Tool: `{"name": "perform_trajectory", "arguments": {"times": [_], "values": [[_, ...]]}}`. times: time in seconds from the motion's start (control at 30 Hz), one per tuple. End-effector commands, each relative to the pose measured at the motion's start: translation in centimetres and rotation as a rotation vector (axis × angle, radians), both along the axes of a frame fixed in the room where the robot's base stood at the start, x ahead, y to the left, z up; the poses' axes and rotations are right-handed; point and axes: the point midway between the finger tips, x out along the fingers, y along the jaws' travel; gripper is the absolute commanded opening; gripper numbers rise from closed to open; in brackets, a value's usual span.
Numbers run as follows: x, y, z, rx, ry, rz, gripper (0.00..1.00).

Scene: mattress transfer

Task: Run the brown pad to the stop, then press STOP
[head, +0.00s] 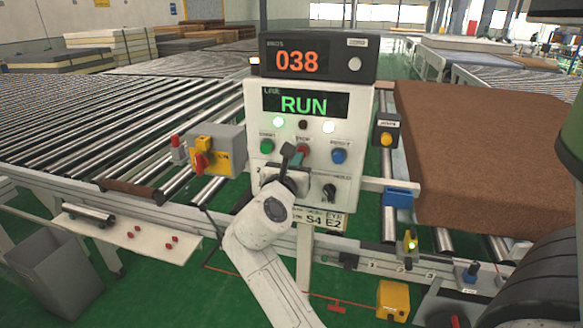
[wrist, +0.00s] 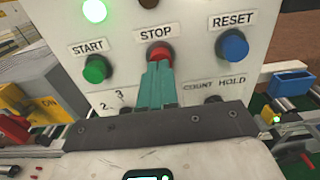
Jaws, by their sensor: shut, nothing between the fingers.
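The control panel (head: 347,130) stands in the middle of the head view. Its display (head: 304,104) reads RUN. The red STOP button (wrist: 160,52) sits between the green START button (wrist: 96,68) and the blue RESET button (wrist: 232,45). My gripper (head: 291,158) is shut and empty, its teal fingertips (wrist: 159,72) just below and in front of STOP. They partly cover it; I cannot tell if they touch it.
A counter (head: 318,62) above the panel reads 038. A yellow box with a red switch (head: 203,158) stands left of the panel. A blue block (head: 398,197) sits on the rail by the pad's near left corner. Bare rollers (head: 90,110) stretch left.

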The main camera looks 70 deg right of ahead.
Motion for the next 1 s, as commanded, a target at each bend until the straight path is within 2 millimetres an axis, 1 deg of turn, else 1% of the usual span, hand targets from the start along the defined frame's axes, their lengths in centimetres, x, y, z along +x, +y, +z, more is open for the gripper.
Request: {"name": "perform_trajectory", "arguments": {"times": [0.1,0.47,0.73,1.0], "values": [[0.0,-0.4,0.0,-0.001,0.0,0.0,0.0],[0.0,-0.5,0.1,-0.001,0.0,0.0,0.0],[0.1,-2.1,0.3,0.001,0.003,-0.001,0.0],[0.2,-2.4,0.1,-0.002,-0.001,0.001,0.0]]}}
